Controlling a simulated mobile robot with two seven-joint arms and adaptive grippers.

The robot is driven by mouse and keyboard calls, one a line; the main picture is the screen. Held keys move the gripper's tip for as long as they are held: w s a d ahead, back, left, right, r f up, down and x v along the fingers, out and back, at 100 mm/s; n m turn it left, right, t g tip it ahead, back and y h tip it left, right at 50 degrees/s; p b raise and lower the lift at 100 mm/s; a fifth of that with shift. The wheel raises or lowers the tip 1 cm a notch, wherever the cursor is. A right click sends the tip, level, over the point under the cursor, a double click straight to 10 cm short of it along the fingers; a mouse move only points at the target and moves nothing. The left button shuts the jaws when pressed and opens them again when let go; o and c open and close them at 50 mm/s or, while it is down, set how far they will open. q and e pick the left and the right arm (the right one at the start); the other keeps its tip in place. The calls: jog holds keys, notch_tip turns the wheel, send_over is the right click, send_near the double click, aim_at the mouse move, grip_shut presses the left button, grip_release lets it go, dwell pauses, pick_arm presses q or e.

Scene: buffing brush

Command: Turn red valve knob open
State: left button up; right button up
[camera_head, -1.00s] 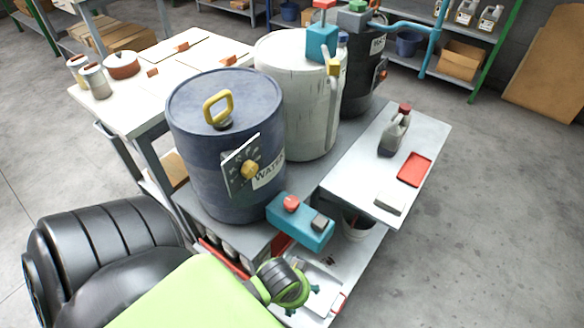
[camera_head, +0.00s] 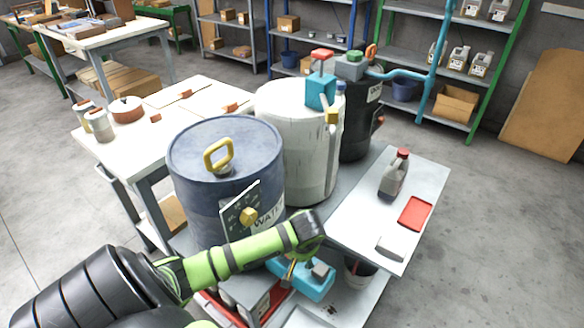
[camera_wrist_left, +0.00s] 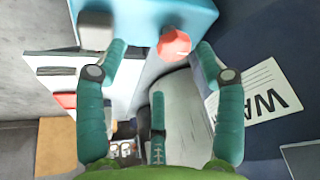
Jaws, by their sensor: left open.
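A red knob (camera_wrist_left: 174,43) sits on a teal box (camera_wrist_left: 140,12) beside a grey block (camera_wrist_left: 95,37) in the left wrist view. The teal box (camera_head: 312,287) also shows in the head view, below and in front of the blue water drum (camera_head: 190,205); my arm hides its red knob there. My left gripper (camera_wrist_left: 162,55) is open, its teal fingers spread on either side of the red knob, nearer the right fingertip. I cannot tell whether they touch it. Another red knob (camera_head: 322,53) tops the teal valve on the white barrel. My right gripper is not in view.
A white barrel (camera_head: 290,140) and dark barrel (camera_head: 356,140) stand behind the drum. The side shelf (camera_head: 350,228) holds a grey bottle (camera_head: 394,175) and red tray (camera_head: 415,212). A white table (camera_head: 165,130) is at left.

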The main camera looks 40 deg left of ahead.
pick_arm(q)
jog(key=shift+n+y, duration=0.3)
jog(key=shift+n, duration=0.4)
jog(key=a+f, duration=0.1)
jog(key=f, duration=0.1)
jog(key=w+a+f, duration=0.1)
jog(key=a+f, duration=0.1)
jog(key=w+a+f+b, duration=0.1)
jog(key=shift+w+a+f, duration=0.25)
jog(key=shift+f, duration=0.15)
jog(key=c, duration=1.1)
